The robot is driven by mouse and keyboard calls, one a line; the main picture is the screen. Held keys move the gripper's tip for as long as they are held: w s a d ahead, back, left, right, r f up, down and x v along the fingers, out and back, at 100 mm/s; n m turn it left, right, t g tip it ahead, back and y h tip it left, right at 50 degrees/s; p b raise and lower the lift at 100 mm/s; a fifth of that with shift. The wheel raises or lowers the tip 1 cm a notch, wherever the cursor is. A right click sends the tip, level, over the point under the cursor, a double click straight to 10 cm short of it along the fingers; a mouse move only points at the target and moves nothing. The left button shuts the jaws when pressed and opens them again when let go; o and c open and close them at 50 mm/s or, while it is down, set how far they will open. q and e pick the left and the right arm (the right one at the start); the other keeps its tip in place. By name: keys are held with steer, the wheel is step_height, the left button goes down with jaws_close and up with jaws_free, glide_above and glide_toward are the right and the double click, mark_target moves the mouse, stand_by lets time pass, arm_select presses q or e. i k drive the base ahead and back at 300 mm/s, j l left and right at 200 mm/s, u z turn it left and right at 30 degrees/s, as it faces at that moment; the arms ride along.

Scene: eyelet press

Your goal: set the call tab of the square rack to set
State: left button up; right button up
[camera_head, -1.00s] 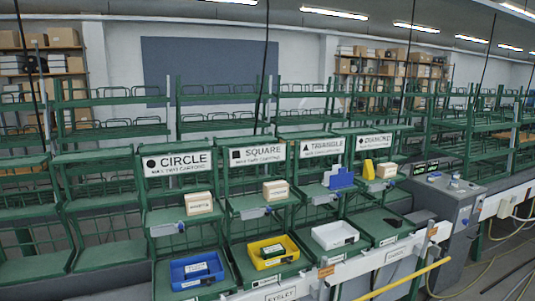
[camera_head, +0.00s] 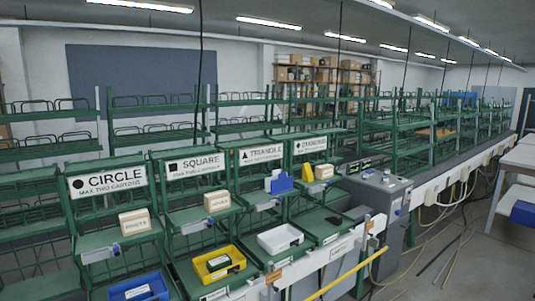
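The square rack has a white sign (camera_head: 188,167) with a black square and the word SQUARE. Below it a carton (camera_head: 217,202) sits on the green shelf. A small grey-blue tab (camera_head: 193,227) hangs at that shelf's front edge and looks like the call tab. It is too small to tell which way it is set. A yellow bin (camera_head: 219,262) with a dark green item stands on the level below. Neither of my grippers is in view.
The circle rack (camera_head: 108,180) stands to the left, the triangle (camera_head: 262,153) and diamond (camera_head: 311,144) racks to the right. A blue bin (camera_head: 139,287) and a white bin (camera_head: 280,239) flank the yellow one. A grey control cabinet (camera_head: 392,220) and yellow rail (camera_head: 338,276) stand at right.

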mark_target(251, 283)
steer(key=i+l+u, duration=0.25)
steer(key=l, duration=0.75)
steer(key=l+u, duration=0.25)
steer(key=l, duration=0.75)
steer(key=k, duration=0.05)
